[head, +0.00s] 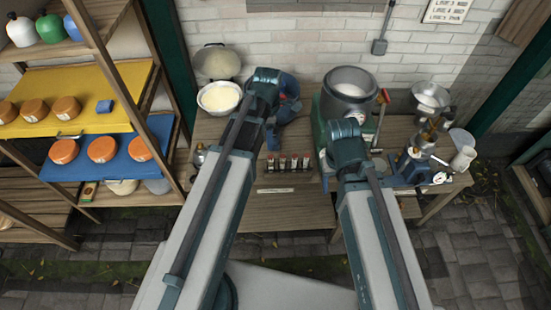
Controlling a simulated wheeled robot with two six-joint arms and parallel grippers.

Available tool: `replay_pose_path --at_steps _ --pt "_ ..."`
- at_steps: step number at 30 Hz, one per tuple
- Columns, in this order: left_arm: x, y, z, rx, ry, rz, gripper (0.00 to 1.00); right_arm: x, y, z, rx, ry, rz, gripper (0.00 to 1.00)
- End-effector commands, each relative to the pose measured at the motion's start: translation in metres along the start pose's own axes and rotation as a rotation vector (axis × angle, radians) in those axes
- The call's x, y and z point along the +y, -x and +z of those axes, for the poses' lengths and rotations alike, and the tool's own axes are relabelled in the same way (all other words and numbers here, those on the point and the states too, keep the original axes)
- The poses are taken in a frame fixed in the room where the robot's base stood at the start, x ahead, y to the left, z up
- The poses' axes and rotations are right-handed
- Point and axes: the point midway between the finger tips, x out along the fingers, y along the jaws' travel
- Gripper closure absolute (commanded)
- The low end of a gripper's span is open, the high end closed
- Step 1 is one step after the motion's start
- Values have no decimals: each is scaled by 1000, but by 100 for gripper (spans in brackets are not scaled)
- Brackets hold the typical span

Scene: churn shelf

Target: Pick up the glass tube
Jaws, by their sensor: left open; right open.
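A small dark rack (289,170) stands near the front edge of the wooden bench, holding several upright tubes (294,161) with reddish tops. They are too small to tell which is the glass tube. My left gripper (272,139) is open, over the bench just left of the rack, with no tube seen in it. My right gripper (350,161) is open, right of the rack, largely hidden by my own arm. Its fingertips are hard to make out.
A large metal vessel (349,88) stands behind my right arm. A white-filled bowl (219,97) is at the back left. A blue device (412,168) and a metal funnel (431,95) crowd the bench's right. A shelf (88,95) with orange-topped items stands left.

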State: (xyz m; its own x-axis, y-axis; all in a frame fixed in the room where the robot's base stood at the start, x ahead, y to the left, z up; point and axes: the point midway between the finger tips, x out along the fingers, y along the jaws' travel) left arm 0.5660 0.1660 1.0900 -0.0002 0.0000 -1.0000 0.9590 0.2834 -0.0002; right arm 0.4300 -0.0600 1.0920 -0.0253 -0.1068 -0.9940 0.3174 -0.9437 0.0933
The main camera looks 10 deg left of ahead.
Motion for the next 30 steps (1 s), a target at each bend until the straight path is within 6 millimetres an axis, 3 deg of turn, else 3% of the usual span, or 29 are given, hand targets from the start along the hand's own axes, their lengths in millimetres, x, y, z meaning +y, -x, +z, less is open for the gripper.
replay_pose_path --at_steps 8,24,30 --pt "0 -15 0 0 -2 0 38 -1 -15 -1 0 2 0 44" --pt "0 -85 0 0 -4 0 38 -8 -84 -5 0 11 2 44" --pt "0 -88 0 0 -4 0 38 -8 -87 -5 0 10 2 44"
